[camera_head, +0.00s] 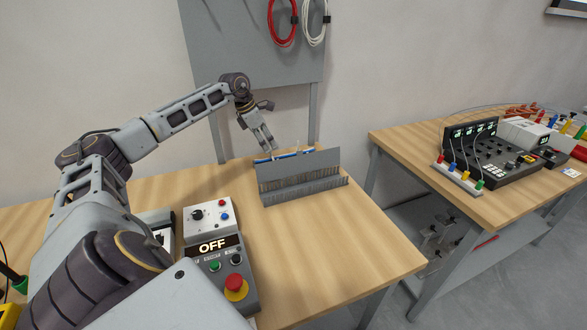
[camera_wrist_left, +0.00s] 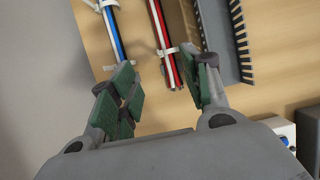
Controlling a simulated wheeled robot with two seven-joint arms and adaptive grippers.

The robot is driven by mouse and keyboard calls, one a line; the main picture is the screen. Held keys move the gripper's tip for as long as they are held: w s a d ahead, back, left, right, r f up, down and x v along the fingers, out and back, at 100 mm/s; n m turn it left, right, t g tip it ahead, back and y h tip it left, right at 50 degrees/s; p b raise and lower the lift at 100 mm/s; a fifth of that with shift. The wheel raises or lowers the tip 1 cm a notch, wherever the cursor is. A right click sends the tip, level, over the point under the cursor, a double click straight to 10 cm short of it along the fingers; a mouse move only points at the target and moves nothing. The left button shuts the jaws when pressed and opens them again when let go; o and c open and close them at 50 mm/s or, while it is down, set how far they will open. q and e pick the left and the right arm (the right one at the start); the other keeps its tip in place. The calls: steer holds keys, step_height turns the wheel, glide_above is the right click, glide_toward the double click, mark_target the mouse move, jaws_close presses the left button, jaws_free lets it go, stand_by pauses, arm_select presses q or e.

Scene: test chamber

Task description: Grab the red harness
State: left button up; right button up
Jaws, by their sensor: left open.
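In the left wrist view the red harness (camera_wrist_left: 167,40), a bundle of red, black and white wires with white ties, lies on the wooden table. A blue harness (camera_wrist_left: 116,36) lies to its left. My left gripper (camera_wrist_left: 163,84) is open, its green-padded fingers on either side of the red harness's near end; I cannot tell if they touch it. In the head view the left gripper (camera_head: 265,146) points down behind the grey slotted holder (camera_head: 300,176), which mostly hides the harnesses. My right gripper is not in view.
The grey slotted holder stands close to the right finger in the left wrist view. A control box (camera_head: 220,272) with a red button sits nearer on the table. Red (camera_head: 283,28) and white cable coils hang on the back panel. The table's right front is clear.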

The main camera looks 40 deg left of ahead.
arm_select(q)
steer(key=shift+s+d+r, duration=0.1)
steer(key=shift+d+r, duration=0.05)
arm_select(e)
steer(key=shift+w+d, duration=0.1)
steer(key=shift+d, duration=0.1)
arm_select(q)
steer(key=x, duration=0.7)
steer(key=shift+p, duration=0.35)
steer(key=shift+w+d+f, duration=0.1)
steer(key=shift+w+f, duration=0.2)
steer(key=shift+f, duration=0.5)
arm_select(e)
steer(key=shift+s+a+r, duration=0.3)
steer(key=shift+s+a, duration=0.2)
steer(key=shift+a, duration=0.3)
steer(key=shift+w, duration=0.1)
